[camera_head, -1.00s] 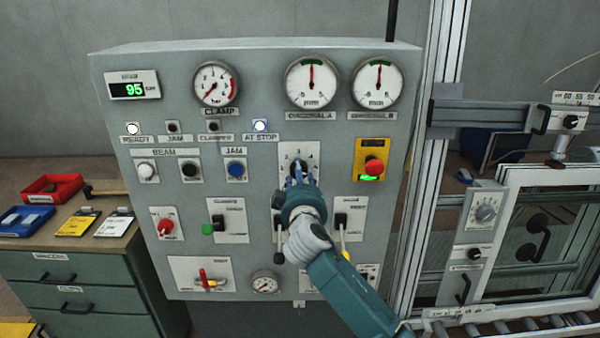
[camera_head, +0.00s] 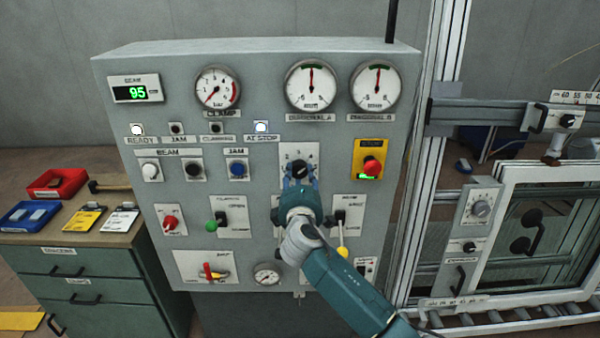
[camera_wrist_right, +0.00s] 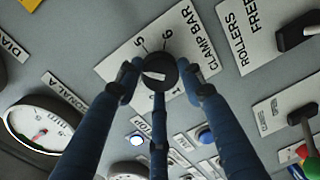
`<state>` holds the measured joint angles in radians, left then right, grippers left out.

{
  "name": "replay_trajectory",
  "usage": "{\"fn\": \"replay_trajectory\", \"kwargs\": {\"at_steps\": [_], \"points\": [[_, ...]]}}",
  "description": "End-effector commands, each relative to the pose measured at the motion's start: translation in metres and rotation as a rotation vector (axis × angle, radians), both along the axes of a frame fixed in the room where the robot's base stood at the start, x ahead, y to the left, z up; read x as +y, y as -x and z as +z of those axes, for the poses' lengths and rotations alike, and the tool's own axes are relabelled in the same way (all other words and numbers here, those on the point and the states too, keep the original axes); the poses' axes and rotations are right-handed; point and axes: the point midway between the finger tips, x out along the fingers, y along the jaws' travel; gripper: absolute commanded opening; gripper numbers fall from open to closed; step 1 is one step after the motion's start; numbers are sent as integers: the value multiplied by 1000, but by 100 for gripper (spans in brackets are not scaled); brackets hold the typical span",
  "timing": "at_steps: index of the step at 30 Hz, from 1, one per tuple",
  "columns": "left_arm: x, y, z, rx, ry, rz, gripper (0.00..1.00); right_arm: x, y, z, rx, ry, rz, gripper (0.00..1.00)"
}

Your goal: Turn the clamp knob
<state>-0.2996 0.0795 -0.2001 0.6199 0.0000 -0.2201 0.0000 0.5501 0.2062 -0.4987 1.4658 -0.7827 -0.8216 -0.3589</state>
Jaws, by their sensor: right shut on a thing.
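The clamp knob (camera_head: 299,168) is a small black round knob on a white plate in the middle of the grey panel. In the right wrist view the knob (camera_wrist_right: 159,74) has a white pointer mark, and its plate (camera_wrist_right: 200,50) reads CLAMP BAR with numbers around it. My right gripper (camera_head: 301,179) is at the knob, and its blue fingers (camera_wrist_right: 160,88) are closed around it from several sides. The fingers hide part of the dial. The clamp gauge (camera_head: 217,88), marked in bar, is at the panel's upper left. My left gripper is not in view.
A red emergency button (camera_head: 371,166) is right of the knob. Levers with green (camera_head: 211,226) and yellow (camera_head: 342,251) balls are below on either side of my arm. A metal frame post (camera_head: 428,200) stands right of the panel. A drawer cabinet (camera_head: 85,290) is at left.

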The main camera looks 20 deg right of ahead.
Motion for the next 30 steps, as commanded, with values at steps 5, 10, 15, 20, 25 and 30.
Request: {"fn": "replay_trajectory", "kwargs": {"at_steps": [5,10,15,20,25,30], "points": [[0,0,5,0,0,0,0,3,-1,4,10,58,6,12],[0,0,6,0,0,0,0,3,-1,3,17,84,7,12],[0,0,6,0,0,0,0,3,-1,3,20,90,7,12],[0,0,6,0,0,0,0,3,-1,2,21,89,7,12],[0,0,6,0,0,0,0,3,-1,2,21,88,7,52],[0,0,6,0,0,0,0,2,0,1,23,88,4,57]]}}
